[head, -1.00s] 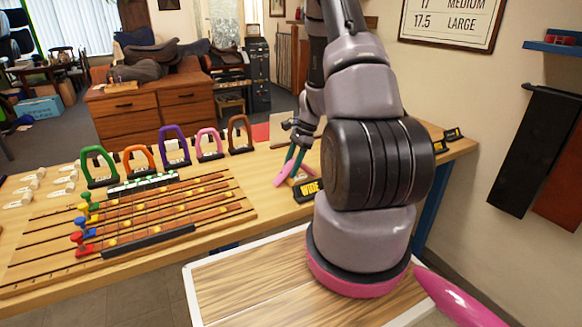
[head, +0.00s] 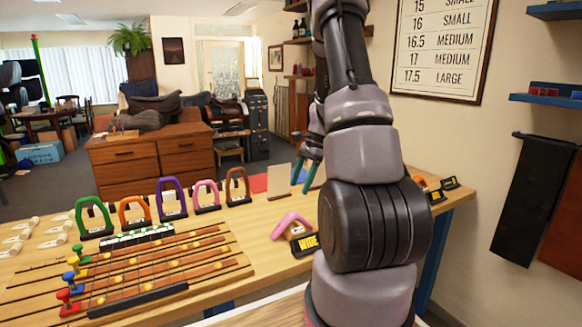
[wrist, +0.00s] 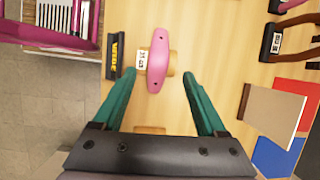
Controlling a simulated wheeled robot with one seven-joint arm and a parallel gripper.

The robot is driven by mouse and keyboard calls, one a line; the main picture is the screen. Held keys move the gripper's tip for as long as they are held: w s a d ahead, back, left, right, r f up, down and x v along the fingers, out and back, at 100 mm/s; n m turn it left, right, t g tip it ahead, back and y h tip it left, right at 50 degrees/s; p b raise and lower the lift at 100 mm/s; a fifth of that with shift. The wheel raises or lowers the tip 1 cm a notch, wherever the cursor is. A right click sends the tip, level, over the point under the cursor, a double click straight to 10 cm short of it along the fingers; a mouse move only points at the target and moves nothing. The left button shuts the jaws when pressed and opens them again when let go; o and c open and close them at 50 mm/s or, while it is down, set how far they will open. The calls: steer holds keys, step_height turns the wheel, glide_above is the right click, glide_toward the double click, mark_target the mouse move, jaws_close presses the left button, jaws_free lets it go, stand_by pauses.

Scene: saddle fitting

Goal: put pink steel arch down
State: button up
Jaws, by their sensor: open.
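The pink steel arch (head: 291,220) rests at the near right part of the bench, beside the black WIDE sign (head: 304,243). In the wrist view the pink arch (wrist: 159,62) is seen from above, over a small wooden piece with a white label (wrist: 141,60). My gripper (head: 305,178) is above the arch and apart from it. Its two teal fingers are spread, with nothing between them; in the wrist view the gripper (wrist: 158,75) has the arch beyond its fingertips. My arm hides part of the bench to the right.
Green (head: 93,217), orange (head: 134,212), purple (head: 171,198), another pink (head: 206,196) and brown (head: 237,186) arches stand in a row at left. A slotted board with coloured knobs (head: 160,262) lies before them. An upright tan panel (head: 279,181) stands behind the arch.

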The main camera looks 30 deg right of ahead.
steer(key=s+a+r+n+t+h, duration=0.1)
steer(key=a+r+n, duration=0.15)
steer(key=r, duration=0.35)
steer(key=s+a+r+n+t, duration=0.1)
steer(key=a+r, duration=0.3)
steer(key=r, duration=0.2)
steer(key=s+a+r+n+t, duration=0.2)
steer(key=s+a+r+n, duration=0.3)
steer(key=s+r, duration=0.3)
steer(key=s+a+r+n+t+h, duration=0.1)
steer(key=s+a+r+n+t, duration=0.2)
steer(key=s+a+r, duration=0.3)
steer(key=s+r+n, duration=0.1)
steer(key=s, duration=0.2)
steer(key=shift+s+r+n, duration=0.35)
steer(key=shift+s, duration=0.05)
stand_by(1.2)
